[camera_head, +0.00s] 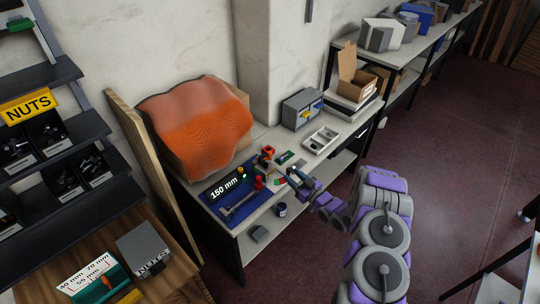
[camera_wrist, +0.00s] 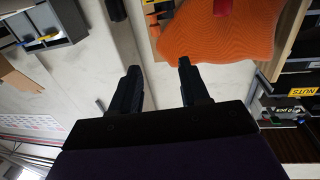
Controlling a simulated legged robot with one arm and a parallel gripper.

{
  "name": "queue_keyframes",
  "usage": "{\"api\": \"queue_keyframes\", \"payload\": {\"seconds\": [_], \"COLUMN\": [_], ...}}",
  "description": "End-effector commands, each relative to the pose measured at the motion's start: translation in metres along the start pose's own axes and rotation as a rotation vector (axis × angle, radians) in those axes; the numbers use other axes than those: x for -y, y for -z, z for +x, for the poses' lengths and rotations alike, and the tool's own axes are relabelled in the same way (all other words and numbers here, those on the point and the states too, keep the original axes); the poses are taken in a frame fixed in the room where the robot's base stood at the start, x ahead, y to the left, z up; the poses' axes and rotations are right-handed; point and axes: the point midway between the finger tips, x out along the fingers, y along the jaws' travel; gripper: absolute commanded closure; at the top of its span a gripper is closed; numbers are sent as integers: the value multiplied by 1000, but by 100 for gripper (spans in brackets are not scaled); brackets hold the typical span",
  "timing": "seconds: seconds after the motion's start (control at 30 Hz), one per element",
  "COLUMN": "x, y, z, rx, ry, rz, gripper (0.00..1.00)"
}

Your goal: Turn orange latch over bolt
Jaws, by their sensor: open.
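A small black block with an orange-red part (camera_head: 267,153) stands at the back of the white table, right of the orange sheet. It may hold the orange latch, but it is too small for me to tell the latch or a bolt apart. My gripper (camera_head: 293,172) is over the table, just right of and in front of this block. In the wrist view my gripper (camera_wrist: 158,66) shows two dark fingers spread apart with nothing between them.
A blue mat (camera_head: 217,188) marked 150 mm carries tools at the table's left. A draped orange sheet (camera_head: 198,124) stands behind it.

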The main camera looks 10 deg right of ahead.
Motion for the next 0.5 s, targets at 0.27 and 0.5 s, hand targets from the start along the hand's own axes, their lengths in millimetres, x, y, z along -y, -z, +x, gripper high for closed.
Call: {"api": "queue_keyframes", "payload": {"seconds": [0.27,0.5], "x": [4,8], "y": [-1,0], "z": [36,86], "rx": [-2,0], "ry": [5,5], "rz": [-4,-11], "gripper": [55,55]}}
